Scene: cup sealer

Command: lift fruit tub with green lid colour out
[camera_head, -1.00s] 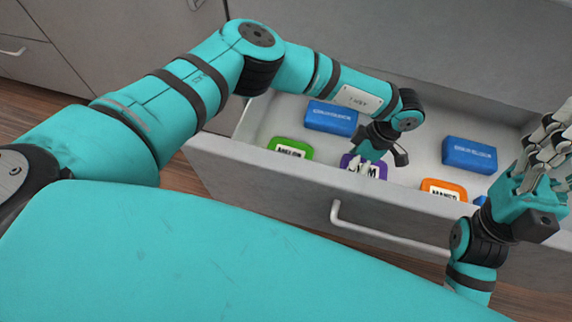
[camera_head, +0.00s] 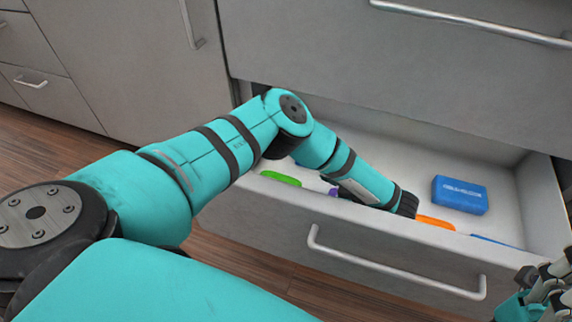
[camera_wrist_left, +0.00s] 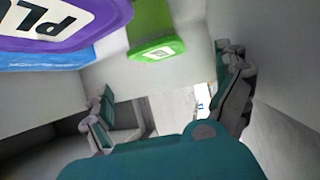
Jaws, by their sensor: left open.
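The tub with the green lid (camera_head: 281,178) is inside the open drawer, at its left front, with only a strip of lid showing over the drawer front. In the left wrist view the green-lidded tub (camera_wrist_left: 157,45) is ahead of the fingers, at the top middle. My left gripper (camera_wrist_left: 165,78) is open and empty, apart from the tub. In the head view it is hidden behind my forearm and the drawer front. My right gripper (camera_head: 545,290) is at the lower right edge, partly cut off, outside the drawer; its opening is unclear.
A purple-lidded tub (camera_wrist_left: 60,20) is close at the upper left of the wrist view. The orange lid (camera_head: 435,223) and a blue box (camera_head: 460,194) are further right in the drawer (camera_head: 360,248). The drawer walls stand close around my left gripper.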

